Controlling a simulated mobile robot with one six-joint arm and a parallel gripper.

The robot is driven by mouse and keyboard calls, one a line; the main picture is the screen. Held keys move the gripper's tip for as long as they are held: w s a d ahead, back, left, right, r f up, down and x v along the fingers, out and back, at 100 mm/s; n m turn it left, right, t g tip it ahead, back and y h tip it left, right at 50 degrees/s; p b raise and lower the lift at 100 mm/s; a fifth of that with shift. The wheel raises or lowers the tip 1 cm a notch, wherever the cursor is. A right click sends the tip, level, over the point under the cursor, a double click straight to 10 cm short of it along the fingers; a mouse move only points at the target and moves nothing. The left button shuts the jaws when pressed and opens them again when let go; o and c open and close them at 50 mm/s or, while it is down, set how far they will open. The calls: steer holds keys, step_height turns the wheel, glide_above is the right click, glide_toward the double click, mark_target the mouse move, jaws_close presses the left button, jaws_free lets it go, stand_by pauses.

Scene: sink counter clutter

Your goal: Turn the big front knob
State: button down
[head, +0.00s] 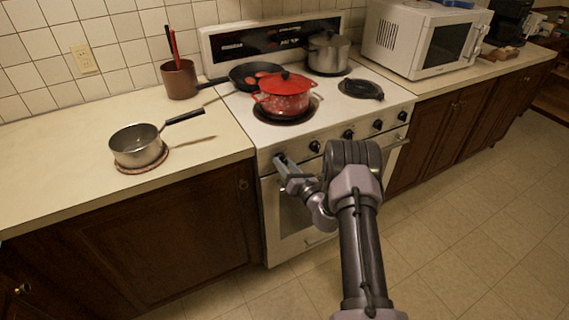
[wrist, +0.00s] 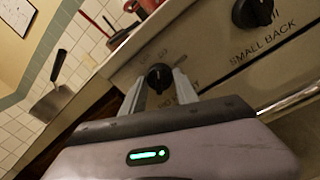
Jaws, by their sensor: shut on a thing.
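The knob (wrist: 158,77) between my fingers is black and round, on the white front panel of the stove (head: 393,95). Lettering around it is partly covered by my fingers, so I cannot read its full label. My gripper (wrist: 159,84) is shut on this knob, with one finger on each side. In the head view my gripper (head: 281,161) is at the left end of the stove's front panel and largely hides the knob there.
A second black knob (wrist: 253,12), labelled SMALL BACK, sits to the right. More knobs (head: 348,134) line the panel. A red pot (head: 284,97), black pan (head: 256,75) and steel pot (head: 328,54) stand on the stove. A saucepan (head: 137,147) is on the left counter.

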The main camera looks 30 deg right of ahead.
steer(key=shift+m, duration=0.6)
steer(key=c, duration=0.9)
jaws_free()
steer(key=s+p, duration=0.1)
steer(key=s, duration=0.4)
steer(key=s+d+p, duration=0.1)
steer(key=s+p, duration=0.1)
steer(key=s, duration=0.4)
steer(key=s+f+p, duration=0.1)
steer(key=s, duration=0.5)
steer(key=shift+s+d+p, duration=0.2)
steer(key=shift+p, duration=0.1)
steer(key=shift+r, duration=0.1)
